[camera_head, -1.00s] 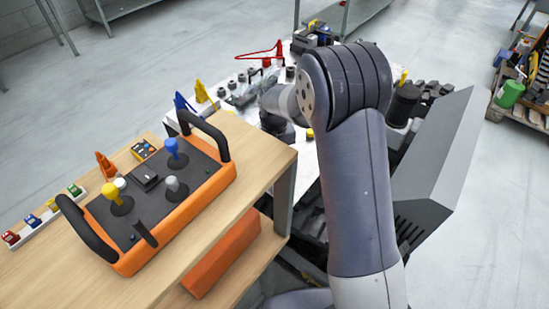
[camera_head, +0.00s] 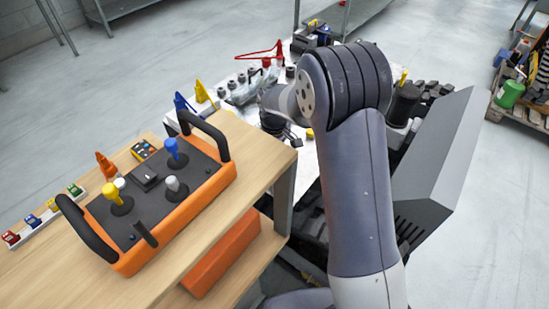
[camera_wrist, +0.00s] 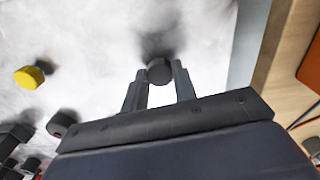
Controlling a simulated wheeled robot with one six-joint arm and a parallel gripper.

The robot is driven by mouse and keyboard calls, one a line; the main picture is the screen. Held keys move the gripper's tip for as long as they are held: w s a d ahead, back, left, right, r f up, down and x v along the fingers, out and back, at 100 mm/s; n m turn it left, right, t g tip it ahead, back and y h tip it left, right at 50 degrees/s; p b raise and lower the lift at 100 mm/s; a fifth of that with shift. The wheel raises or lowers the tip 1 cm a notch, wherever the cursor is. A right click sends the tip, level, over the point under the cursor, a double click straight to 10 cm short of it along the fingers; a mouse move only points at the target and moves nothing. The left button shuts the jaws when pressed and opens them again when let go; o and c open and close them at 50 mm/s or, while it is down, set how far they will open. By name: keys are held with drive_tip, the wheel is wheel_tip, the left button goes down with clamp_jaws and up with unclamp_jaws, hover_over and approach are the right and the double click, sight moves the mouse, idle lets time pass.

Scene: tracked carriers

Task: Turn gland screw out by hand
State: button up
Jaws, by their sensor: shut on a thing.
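My gripper (camera_wrist: 158,78) is in the wrist view with its two fingers pointing away from the camera over a pale worktop. It is shut on a dark, short, round piece, which looks like the gland screw (camera_wrist: 159,69), held between the fingertips. Its shadow falls on the pale surface just beyond it. What lies under the piece, and whether it is still threaded in, is hidden. In the head view my wrist hangs over the pale table behind the wooden bench, and the fingertips are too small and hidden to make out.
A yellow cap (camera_wrist: 29,77) and a dark round part (camera_wrist: 61,123) stand to the left in the wrist view. An orange control box (camera_head: 150,205) sits on the wooden bench (camera_head: 225,215). Blue (camera_head: 181,104) and yellow (camera_head: 201,93) clamps stand near the pale table's left edge.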

drive_tip(key=n, duration=0.4)
drive_tip(key=shift+f, duration=0.1)
drive_tip(key=n, duration=0.5)
drive_tip(key=shift+s+n, duration=0.1)
drive_tip(key=shift+n, duration=0.2)
drive_tip(key=o, duration=0.8)
